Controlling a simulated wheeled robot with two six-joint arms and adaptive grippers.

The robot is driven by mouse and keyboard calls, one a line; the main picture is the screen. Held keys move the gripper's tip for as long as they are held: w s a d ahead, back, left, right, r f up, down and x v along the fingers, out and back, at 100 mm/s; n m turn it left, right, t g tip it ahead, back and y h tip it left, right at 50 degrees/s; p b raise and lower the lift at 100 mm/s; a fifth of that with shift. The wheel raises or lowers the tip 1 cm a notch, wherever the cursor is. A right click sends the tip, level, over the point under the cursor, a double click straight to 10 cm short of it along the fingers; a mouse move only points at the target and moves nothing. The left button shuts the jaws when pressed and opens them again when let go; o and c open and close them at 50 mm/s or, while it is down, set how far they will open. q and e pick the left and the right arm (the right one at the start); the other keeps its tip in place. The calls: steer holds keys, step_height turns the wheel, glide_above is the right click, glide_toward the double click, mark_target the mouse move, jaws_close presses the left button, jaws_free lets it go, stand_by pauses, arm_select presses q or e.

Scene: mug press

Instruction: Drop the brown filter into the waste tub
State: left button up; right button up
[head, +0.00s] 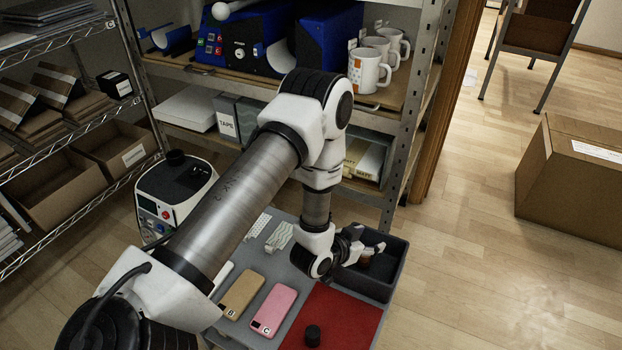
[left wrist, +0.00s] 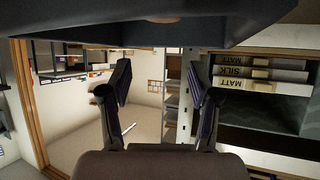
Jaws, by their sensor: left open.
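My left gripper (head: 368,246) is open above the dark grey waste tub (head: 399,275), with its fingers pointing right over the tub. The brown filter (head: 366,261) shows just below the fingers, within the tub's outline, partly hidden by the gripper. Whether it rests on the tub floor is hard to tell. In the left wrist view, which is upside down, the two fingers (left wrist: 160,95) stand apart with nothing between them. A dark wall of the tub crosses the top there, with a small brown patch, likely the filter (left wrist: 165,19), at its edge. My right gripper is not in view.
A red mat (head: 345,318) with a black cylinder (head: 312,335) lies left of and in front of the tub. A pink phone case (head: 273,311) and a tan one (head: 241,294) lie further left. Shelves with white mugs (head: 368,72) stand behind.

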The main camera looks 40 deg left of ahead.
arm_select(q)
steer(key=shift+s, duration=0.1)
steer(key=v, duration=1.2)
steer(key=shift+f, duration=0.1)
